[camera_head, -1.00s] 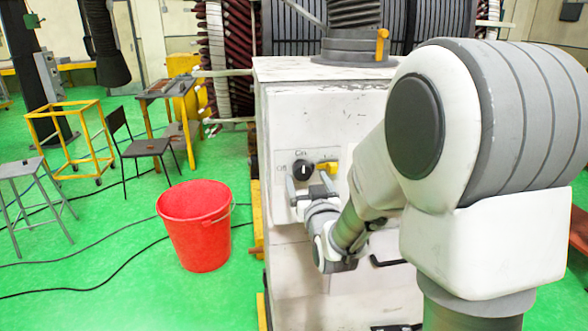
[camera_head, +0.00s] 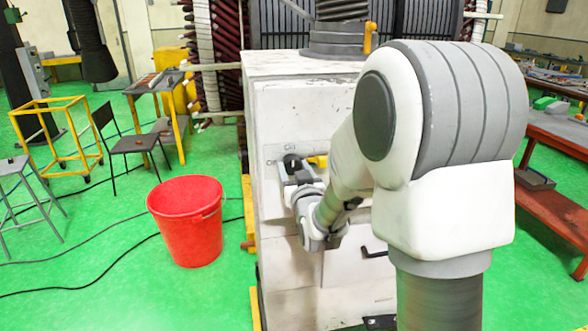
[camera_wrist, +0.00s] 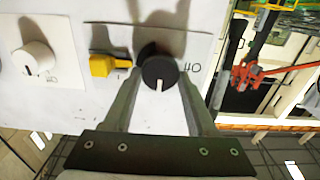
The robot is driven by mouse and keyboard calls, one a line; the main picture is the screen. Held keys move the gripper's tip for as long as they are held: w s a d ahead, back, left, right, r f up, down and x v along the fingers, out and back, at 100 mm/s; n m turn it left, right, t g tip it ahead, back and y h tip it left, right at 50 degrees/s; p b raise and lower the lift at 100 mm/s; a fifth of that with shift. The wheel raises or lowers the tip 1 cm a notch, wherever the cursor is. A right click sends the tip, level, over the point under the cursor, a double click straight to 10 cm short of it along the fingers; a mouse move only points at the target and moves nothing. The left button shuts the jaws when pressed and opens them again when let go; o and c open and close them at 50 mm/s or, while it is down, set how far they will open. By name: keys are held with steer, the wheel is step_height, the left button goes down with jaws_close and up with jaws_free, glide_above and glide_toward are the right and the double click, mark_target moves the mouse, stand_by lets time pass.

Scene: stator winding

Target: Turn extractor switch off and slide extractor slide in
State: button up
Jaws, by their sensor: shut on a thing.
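The extractor switch is a round black knob (camera_head: 291,160) with a white mark, on the white cabinet's front panel. In the wrist view the knob (camera_wrist: 160,70) sits between my fingertips, and its mark points down the picture. An "Off" label (camera_wrist: 192,71) is right of it there, upside down. My gripper (camera_head: 296,176) is shut on the knob; it also shows in the wrist view (camera_wrist: 160,76). The likely extractor slide is the yellow-orange handle (camera_head: 370,38) on the grey pipe collar (camera_head: 337,40) atop the cabinet.
A yellow switch handle (camera_wrist: 103,66) is close beside the knob, and a white knob (camera_wrist: 38,58) lies farther along. The white cabinet (camera_head: 290,90) has a black drawer handle (camera_head: 374,253). A red bucket (camera_head: 186,225) stands left; a red bench (camera_head: 553,135) is right.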

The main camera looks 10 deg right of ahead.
steer(key=shift+c, duration=1.2)
steer(key=shift+f+n+b, duration=0.1)
steer(key=shift+n+b, duration=0.2)
steer(key=shift+b, duration=0.25)
steer(key=n+b, duration=0.1)
steer(key=b, duration=0.1)
steer(key=n+b, duration=0.1)
steer(key=b, duration=0.1)
steer(key=shift+a+f+n, duration=0.1)
steer(key=shift+f+n, duration=0.1)
steer(key=shift+n, duration=0.1)
steer(key=n+b, duration=0.4)
steer(key=b, duration=0.2)
steer(key=n+b, duration=0.5)
steer(key=shift+a+n, duration=0.1)
steer(key=shift+n, duration=0.3)
steer(key=n+b, duration=0.3)
steer(key=n, duration=0.1)
steer(key=shift+r+n, duration=0.1)
steer(key=shift+n, duration=0.3)
